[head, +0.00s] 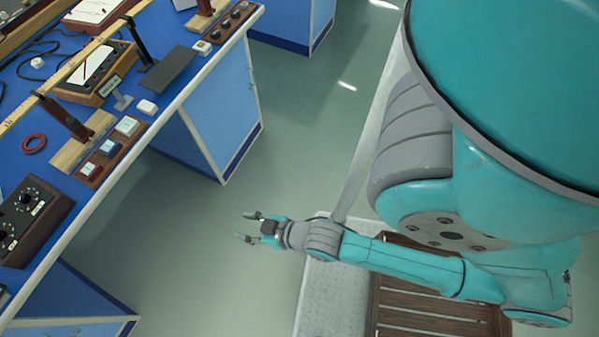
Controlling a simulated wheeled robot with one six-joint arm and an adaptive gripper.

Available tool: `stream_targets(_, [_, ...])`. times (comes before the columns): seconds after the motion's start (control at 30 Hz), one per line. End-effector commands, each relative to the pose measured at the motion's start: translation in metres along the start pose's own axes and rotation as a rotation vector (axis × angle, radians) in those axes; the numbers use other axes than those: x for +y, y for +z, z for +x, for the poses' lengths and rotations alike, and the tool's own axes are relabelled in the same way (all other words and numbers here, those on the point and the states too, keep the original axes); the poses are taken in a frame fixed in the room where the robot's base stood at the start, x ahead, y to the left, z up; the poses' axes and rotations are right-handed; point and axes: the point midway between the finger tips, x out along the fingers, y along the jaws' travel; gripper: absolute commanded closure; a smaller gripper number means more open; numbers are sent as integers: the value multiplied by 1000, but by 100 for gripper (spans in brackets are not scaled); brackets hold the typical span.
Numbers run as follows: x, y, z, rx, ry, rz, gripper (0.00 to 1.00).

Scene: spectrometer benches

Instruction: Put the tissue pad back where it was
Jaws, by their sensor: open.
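My gripper (248,227) is open and empty, with its two fingers apart, over the floor to the right of the blue bench (182,96). A small white square pad (147,107) lies on the bench near its front edge. It may be the tissue pad, but I cannot tell for sure. Just left of it is a wooden holder (92,184) with several small square pieces in it. The one at its far end is whitish (127,126), and the others look blue and red. My gripper is well apart from all of these.
A dark flat plate (168,72) and a meter box (96,72) stand on the bench. A dark box with knobs (32,215) is at the left, and a red ring (33,143) lies near it. The green floor (190,230) between bench and gripper is clear.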

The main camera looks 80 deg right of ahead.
Motion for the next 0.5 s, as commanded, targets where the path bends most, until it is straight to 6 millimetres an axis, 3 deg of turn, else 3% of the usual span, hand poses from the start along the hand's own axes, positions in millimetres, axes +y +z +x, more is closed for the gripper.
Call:
stream_targets(0.03, [-3, 3, -21, 14, -10, -5, 56])
stream_targets(0.3, [-12, -13, -116, 135, -60, -20, 56])
stream_targets(0.5, [-14, -34, -168, 210, -92, -27, 56])
